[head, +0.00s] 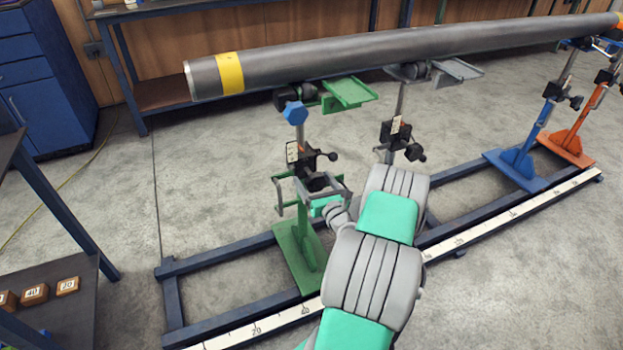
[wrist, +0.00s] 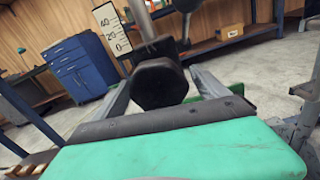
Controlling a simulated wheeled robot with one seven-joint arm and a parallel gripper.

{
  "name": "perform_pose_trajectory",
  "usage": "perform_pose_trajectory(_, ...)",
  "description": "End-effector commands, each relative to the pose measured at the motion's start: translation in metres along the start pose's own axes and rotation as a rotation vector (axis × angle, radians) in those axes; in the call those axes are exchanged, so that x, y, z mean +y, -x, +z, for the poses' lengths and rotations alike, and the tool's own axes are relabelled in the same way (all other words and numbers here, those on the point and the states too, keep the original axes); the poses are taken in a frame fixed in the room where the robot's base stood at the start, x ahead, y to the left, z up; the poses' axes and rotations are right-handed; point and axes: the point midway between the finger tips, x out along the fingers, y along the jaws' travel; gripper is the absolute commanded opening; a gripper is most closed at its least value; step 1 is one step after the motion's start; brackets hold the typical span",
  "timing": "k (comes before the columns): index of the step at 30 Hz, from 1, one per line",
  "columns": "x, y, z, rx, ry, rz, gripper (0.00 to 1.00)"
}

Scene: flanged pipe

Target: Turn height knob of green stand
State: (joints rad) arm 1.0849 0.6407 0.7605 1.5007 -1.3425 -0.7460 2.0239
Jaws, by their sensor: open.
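The green stand (head: 300,255) is under the pipe's left end. It has a scale plate, a blue hexagonal knob (head: 295,113) near its top and a black clamp block with a side handle (head: 331,156). My gripper (head: 312,184) is open at the black parts of the stand, just below the scale. In the wrist view a black faceted knob (wrist: 158,84) sits between the two grey fingers, with a gap visible on its right side. The scale plate (wrist: 111,30) stands behind it. Whether a finger touches the knob cannot be told.
The grey pipe (head: 400,48) with a yellow band rests above on several stands. A grey stand (head: 398,130) is close on the right; blue and orange stands are farther right. A blue floor rail with a white ruler (head: 270,325) runs along the front. A dark shelf (head: 75,310) is at left.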

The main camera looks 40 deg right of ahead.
Motion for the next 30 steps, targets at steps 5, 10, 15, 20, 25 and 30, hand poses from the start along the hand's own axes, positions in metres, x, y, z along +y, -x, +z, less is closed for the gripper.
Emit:
perform_pose_trajectory(5,0.0008,-0.0126,0.0001,-0.001,0.002,0.001,0.84)
perform_pose_trajectory(10,0.0014,-0.0130,0.0002,0.000,0.001,0.002,0.84)
perform_pose_trajectory(15,0.0014,-0.0128,0.0002,0.000,0.001,0.002,0.72)
perform_pose_trajectory(20,0.0014,-0.0126,0.0002,0.000,0.001,0.002,0.58)
perform_pose_trajectory(25,0.0013,-0.0126,0.0003,0.000,0.001,0.002,0.45)
perform_pose_trajectory(30,0.0012,-0.0125,0.0002,0.000,0.001,0.002,0.31)
